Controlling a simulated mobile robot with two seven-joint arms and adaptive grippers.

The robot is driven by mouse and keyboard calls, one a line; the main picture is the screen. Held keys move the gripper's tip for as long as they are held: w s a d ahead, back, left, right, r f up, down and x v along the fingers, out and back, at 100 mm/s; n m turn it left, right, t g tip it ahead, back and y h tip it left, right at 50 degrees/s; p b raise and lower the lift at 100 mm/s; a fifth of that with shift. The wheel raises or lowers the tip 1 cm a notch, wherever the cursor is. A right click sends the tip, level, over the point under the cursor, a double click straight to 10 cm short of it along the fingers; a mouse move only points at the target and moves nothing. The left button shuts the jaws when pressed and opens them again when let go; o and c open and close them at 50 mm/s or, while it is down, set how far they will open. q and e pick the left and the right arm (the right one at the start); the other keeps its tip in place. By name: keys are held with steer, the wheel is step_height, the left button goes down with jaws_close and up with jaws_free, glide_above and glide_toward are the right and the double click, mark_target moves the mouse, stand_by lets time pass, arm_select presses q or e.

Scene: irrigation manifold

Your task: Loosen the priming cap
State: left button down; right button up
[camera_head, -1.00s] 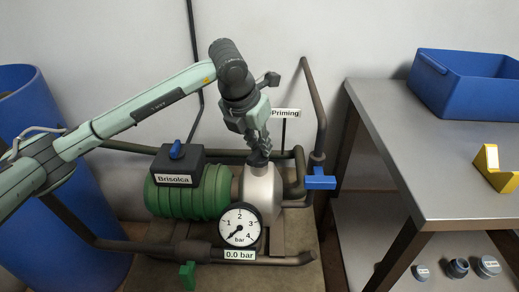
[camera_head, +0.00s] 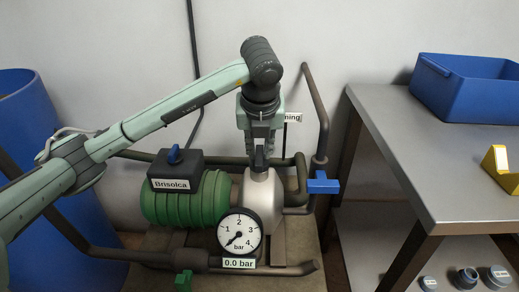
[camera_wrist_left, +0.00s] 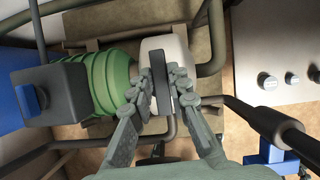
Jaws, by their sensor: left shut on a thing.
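The dark priming cap (camera_head: 260,158) sits on top of the light grey pump housing (camera_head: 262,192), and its upright grip bar (camera_wrist_left: 161,78) shows in the left wrist view. My left gripper (camera_head: 260,138) points straight down above the housing. Its fingers (camera_wrist_left: 160,92) are closed on the cap's bar, one on each side. The fingers hide part of the cap, and I cannot tell whether it has turned. The "Priming" label (camera_head: 293,117) behind is partly covered by the gripper. My right gripper is not in view.
The green motor (camera_head: 190,205) with its "Brisolca" box is left of the housing. The gauge (camera_head: 239,230) in front reads about 0.0 bar. A blue-handled valve (camera_head: 323,183) and pipes stand close on the right. A steel table (camera_head: 425,150) with a blue bin (camera_head: 465,85) is further right.

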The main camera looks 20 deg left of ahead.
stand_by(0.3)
arm_select(q)
steer(key=c, duration=1.5)
jaws_free()
steer(key=shift+a, duration=0.1)
steer(key=shift+o, duration=0.2)
steer(key=v, duration=1.2)
